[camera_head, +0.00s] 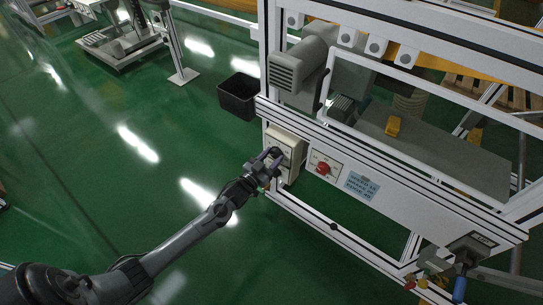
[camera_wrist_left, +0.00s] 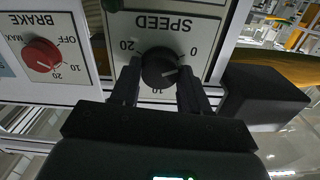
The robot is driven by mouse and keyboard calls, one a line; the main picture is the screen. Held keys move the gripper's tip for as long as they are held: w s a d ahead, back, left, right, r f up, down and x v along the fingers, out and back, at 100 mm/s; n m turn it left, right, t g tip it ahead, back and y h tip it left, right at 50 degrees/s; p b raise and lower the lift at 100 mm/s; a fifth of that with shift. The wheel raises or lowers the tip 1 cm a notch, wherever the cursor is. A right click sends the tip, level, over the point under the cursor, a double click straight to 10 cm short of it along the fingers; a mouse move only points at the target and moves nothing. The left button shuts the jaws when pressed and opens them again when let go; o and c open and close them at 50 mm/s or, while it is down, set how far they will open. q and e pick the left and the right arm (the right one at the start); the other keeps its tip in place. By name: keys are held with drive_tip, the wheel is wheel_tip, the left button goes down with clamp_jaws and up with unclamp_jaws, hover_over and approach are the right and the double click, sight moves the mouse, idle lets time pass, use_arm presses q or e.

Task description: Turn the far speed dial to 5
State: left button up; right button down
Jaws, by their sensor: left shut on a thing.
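The speed dial (camera_wrist_left: 160,68) is a round black knob on a pale panel marked SPEED, which appears upside down in the left wrist view. Its scale shows 20 at left, 10 below and 0 at right. A pale pointer line on the knob faces right and slightly upward, on the side between 10 and 0. My left gripper (camera_wrist_left: 158,76) is shut on the dial, one finger on each side. In the head view my left gripper (camera_head: 270,162) is at the white speed box (camera_head: 287,142) and mostly hides the knob. My right gripper is not in view.
The red brake dial (camera_head: 322,168) sits on the frame to the right of the speed box, and a blue label (camera_head: 359,186) is beside it. A black bin (camera_head: 238,96) stands on the green floor.

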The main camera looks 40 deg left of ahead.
use_arm(q)
drive_tip(key=shift+r+m+p, duration=0.25)
drive_tip(key=shift+m+p, duration=0.85)
drive_tip(key=shift+m, duration=0.1)
drive_tip(key=m+p, duration=0.2)
drive_tip(key=shift+m, duration=0.4)
drive_tip(key=m+p, duration=0.1)
drive_tip(key=m, duration=0.2)
drive_tip(key=shift+f+p, duration=0.15)
drive_tip(key=shift+p, duration=0.15)
drive_tip(key=shift+m+p, duration=0.4)
drive_tip(key=shift+m, duration=0.8)
drive_tip(key=shift+f, duration=0.1)
drive_tip(key=o, duration=1.1)
drive_tip(key=shift+c, duration=0.2)
